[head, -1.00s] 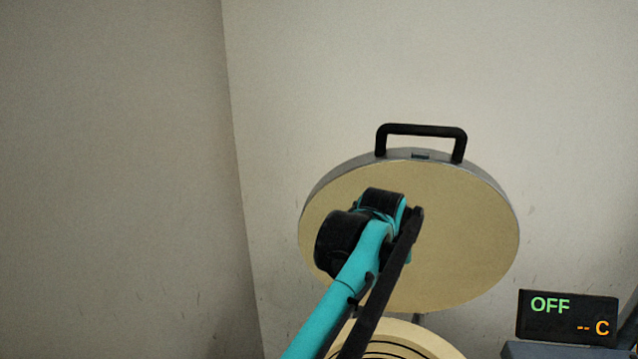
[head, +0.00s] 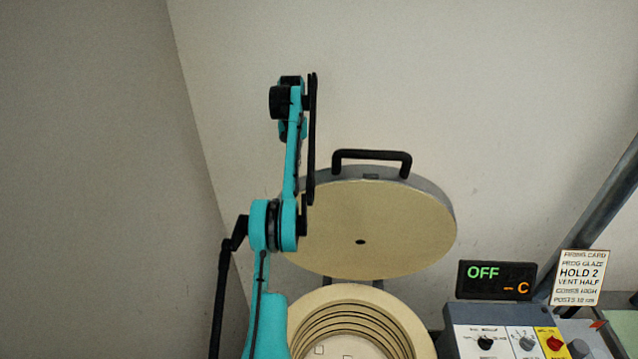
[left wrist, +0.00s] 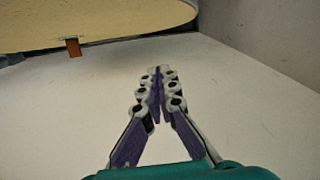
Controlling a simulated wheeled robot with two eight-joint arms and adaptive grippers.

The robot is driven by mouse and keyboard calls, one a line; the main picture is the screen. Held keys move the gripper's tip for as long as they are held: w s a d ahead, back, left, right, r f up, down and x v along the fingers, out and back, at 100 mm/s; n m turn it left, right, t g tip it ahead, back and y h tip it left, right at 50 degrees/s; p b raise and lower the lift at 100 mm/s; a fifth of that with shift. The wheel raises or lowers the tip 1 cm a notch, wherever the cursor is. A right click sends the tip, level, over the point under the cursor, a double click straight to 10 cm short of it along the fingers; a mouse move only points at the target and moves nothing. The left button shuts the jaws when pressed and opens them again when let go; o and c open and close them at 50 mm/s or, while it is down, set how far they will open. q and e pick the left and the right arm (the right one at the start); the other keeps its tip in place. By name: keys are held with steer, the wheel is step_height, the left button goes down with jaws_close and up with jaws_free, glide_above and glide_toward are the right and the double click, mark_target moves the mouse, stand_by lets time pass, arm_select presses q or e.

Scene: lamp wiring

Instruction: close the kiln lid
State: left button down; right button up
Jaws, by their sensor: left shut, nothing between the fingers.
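The kiln lid (head: 390,225) stands open, tilted up behind the kiln, with its round cream inner face and a small dark hole towards me. Its black handle (head: 371,155) is at the top edge. The kiln (head: 405,318) is below, with an open, stepped cream rim. My left arm rises on the left and overlaps the lid's left edge; my gripper's fingers cannot be made out in the head view. In the left wrist view my left gripper (left wrist: 158,76) is shut and empty, against a pale wall. The lid (left wrist: 90,18) shows at upper left there, apart from the fingers.
A control box (head: 505,318) with knobs and a red switch stands right of the kiln. Its display (head: 495,280) reads OFF. A firing card (head: 579,277) stands beside a slanted grey bar (head: 597,230). Walls are close behind and left.

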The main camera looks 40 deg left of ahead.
arm_select(q)
steer(key=s+d+f+m, duration=0.1)
steer(key=s+d+f, duration=0.2)
steer(key=f, duration=0.8)
steer(key=shift+d+f+b, duration=0.15)
steer(key=shift+f+b, duration=0.15)
steer(key=shift+b, duration=0.05)
